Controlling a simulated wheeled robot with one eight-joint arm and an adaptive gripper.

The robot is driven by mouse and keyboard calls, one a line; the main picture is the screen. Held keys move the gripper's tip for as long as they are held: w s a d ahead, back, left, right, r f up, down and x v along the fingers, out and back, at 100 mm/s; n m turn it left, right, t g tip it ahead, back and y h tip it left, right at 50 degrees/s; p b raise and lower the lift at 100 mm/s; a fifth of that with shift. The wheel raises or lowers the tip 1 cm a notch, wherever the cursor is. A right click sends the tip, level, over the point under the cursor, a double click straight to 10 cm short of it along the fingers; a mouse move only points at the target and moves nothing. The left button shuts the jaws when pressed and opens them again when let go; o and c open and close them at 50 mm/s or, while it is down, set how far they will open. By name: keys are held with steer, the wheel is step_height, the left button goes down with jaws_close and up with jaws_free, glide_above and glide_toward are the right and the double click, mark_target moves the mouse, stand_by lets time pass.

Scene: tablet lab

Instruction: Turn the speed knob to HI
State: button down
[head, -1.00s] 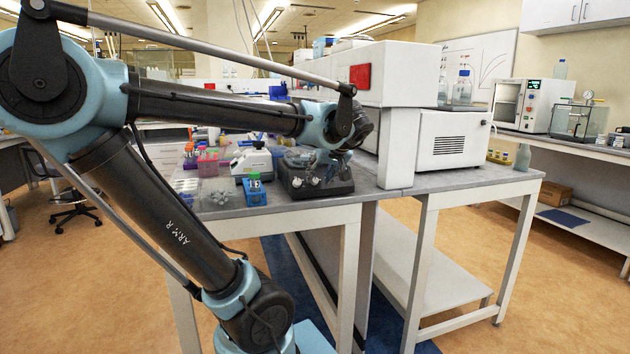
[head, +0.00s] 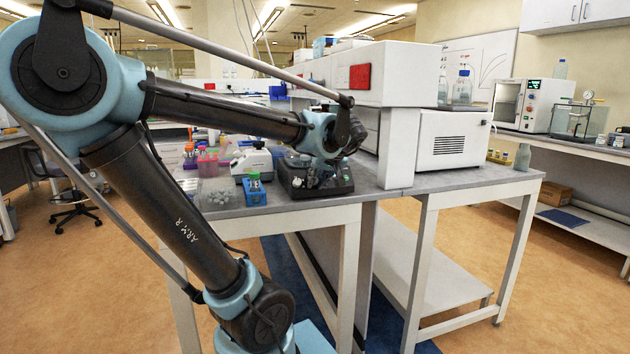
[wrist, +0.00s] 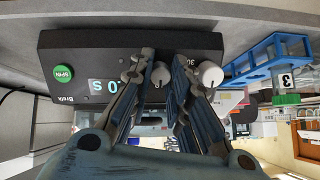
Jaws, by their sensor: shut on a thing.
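A dark benchtop device (head: 345,185) sits on the grey bench near its front edge. In the wrist view the device (wrist: 80,50) appears turned and shows a green SPIN button (wrist: 63,74), a lit display (wrist: 102,86) and two pale knobs. My gripper (wrist: 162,66) is shut on the knob (wrist: 160,73) between its fingers, whose sides are partly hidden. The other knob (wrist: 210,74) is just outside the right finger. Which knob sets speed, and its pointer setting, I cannot read. In the head view my gripper (head: 318,175) is low at the device's front.
A blue tube rack (head: 254,191) stands left of the device, and also shows in the wrist view (wrist: 280,60). A white instrument (head: 250,163) and pink rack (head: 207,163) are further left.

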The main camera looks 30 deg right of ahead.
steer(key=shift+m, duration=0.3)
steer(key=m+t, duration=0.1)
steer(key=m, duration=1.1)
steer(key=shift+s+f+m+t+y, duration=0.1)
steer(key=shift+f+m+t+y, duration=0.05)
steer(key=shift+m+t+y, duration=0.2)
stand_by(0.4)
steer(key=c, duration=1.5)
jaws_free()
steer(key=shift+s, duration=0.1)
